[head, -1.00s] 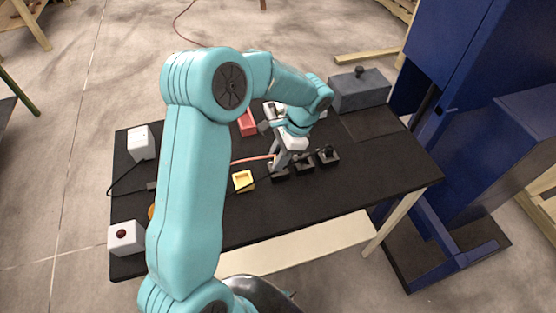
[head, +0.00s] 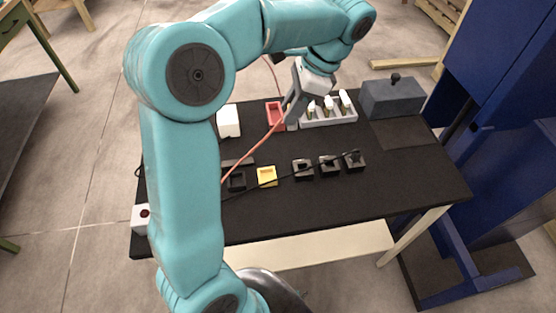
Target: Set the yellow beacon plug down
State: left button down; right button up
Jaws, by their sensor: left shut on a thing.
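My left gripper (head: 291,122) is shut at the end of an orange-red cable (head: 262,141), over the far part of the black table. What it grips, taken to be the yellow beacon plug, is hidden by the fingers; no yellow shows there. The gripper is between a red tray (head: 273,110) on its left and a grey rack (head: 335,121) on its right. I cannot tell whether the held thing touches the table. A small yellow tray (head: 267,183) lies nearer on the table. My right gripper is not in view.
The grey rack holds several white-topped pieces. Several black blocks (head: 331,172) stand near the table's middle, with a black cable across them. A grey box (head: 392,101) is at the back right. White boxes (head: 228,121) stand at the left. The table's front right is clear.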

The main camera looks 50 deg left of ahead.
pick_arm(q)
jog(key=b, duration=0.2)
send_over(260, 176)
jog(key=w, duration=0.2)
jog(key=shift+n, duration=0.5)
jog(key=f, duration=0.6)
jog(key=f+b, duration=0.1)
jog(key=f, duration=0.6)
jog(key=f+b, duration=0.1)
jog(key=f, duration=0.5)
jog(key=shift+d+f, duration=0.3)
jog(key=shift+f, duration=0.1)
jog(key=shift+s, duration=0.1)
jog(key=shift+s, duration=0.1)
jog(key=c, duration=0.9)
grip_release()
jog(key=shift+f, duration=0.15)
